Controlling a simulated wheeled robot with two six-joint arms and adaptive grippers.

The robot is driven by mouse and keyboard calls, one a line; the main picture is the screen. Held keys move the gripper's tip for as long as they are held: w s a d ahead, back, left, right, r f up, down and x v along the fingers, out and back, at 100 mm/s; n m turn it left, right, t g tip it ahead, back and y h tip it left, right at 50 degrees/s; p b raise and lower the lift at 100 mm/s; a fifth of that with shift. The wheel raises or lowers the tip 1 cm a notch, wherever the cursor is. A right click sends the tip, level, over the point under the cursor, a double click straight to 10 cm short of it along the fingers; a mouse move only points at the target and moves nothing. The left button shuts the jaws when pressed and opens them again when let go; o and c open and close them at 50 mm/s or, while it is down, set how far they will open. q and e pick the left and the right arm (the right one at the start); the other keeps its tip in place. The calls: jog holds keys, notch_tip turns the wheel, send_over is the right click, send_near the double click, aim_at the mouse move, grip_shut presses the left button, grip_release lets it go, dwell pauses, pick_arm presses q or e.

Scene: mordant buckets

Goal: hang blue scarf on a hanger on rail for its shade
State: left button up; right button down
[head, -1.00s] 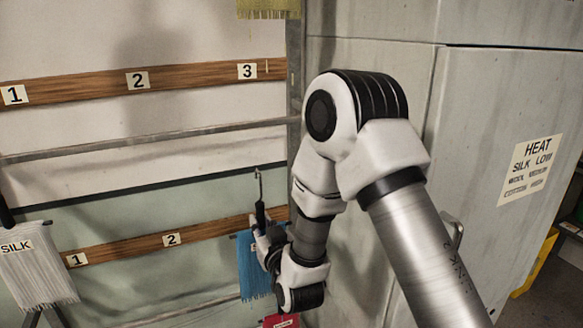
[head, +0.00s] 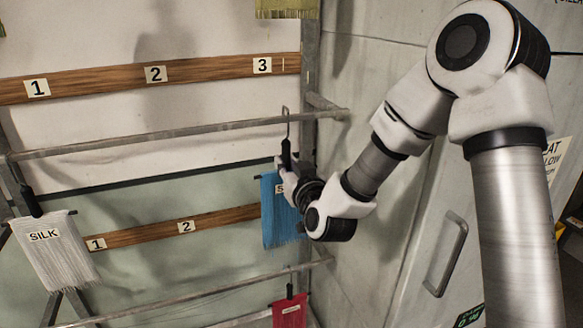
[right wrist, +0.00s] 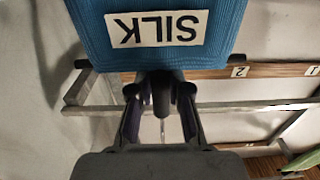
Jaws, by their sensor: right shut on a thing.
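The blue scarf (head: 277,222) hangs from a dark hanger (head: 286,150) with a thin metal hook. My right gripper (head: 290,172) is shut on the hanger just above the scarf. In the right wrist view the blue scarf (right wrist: 222,40) shows a white SILK label, and my gripper (right wrist: 160,95) closes on the dark hanger neck. The upper metal rail (head: 150,140) crosses the picture; the hook overlaps it near its right end. I cannot tell whether they touch. The rail (right wrist: 240,107) also shows in the right wrist view. My left gripper is out of view.
A wooden board (head: 200,71) numbered 1 to 3 is above the rail, another (head: 215,219) below. A white SILK scarf (head: 60,255) hangs left, a red one (head: 290,312) low on a lower rail (head: 190,297). A grey cabinet (head: 400,215) with a handle stands right.

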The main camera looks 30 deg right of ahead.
jog(key=shift+w+d+f+b, duration=0.2)
jog(key=shift+w+f, duration=0.2)
jog(key=shift+w, duration=0.25)
jog(key=shift+w+d+f+b, duration=0.15)
jog(key=shift+w+f+b, duration=0.15)
jog(key=shift+w, duration=0.3)
jog(key=shift+w+d+f+b, duration=0.15)
jog(key=shift+w+f, duration=0.3)
jog(key=shift+w, duration=0.2)
jog(key=c, duration=1)
grip_release()
jog(key=shift+c, duration=0.2)
